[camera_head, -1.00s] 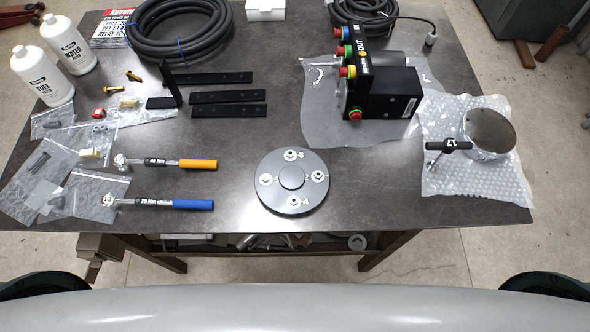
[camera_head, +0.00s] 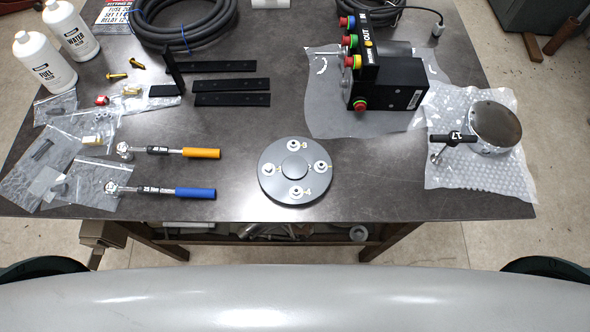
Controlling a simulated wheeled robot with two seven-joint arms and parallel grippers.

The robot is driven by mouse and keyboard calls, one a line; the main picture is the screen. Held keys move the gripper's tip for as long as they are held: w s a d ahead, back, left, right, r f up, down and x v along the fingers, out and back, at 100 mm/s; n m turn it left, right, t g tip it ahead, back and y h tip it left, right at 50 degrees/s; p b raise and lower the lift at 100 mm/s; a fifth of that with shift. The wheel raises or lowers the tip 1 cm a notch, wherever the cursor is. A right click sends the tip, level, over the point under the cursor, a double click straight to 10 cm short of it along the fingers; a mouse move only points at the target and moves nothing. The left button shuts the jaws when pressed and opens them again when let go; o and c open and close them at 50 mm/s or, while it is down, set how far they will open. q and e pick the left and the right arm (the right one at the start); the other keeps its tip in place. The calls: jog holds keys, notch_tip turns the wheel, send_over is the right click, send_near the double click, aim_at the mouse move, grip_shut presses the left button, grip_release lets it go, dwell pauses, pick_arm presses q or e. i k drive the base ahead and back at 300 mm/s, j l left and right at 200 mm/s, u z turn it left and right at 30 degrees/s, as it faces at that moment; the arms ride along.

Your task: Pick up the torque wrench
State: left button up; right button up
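Two torque wrenches lie on the dark table at the left, both with their heads to the left. One torque wrench has an orange handle (camera_head: 202,153). The other torque wrench has a blue handle (camera_head: 195,193) and lies nearer the front edge. Their ratchet heads rest beside or on clear plastic bags; I cannot tell whether they touch them. Neither of my grippers is in view.
A round grey flange with numbered bolts (camera_head: 295,172) sits at the front middle. Black bars (camera_head: 232,85), a black box with coloured buttons (camera_head: 398,84), a metal cylinder on bubble wrap (camera_head: 497,122) and bottles (camera_head: 45,64) stand around.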

aim_at(123, 149)
jog(key=u, duration=1.2)
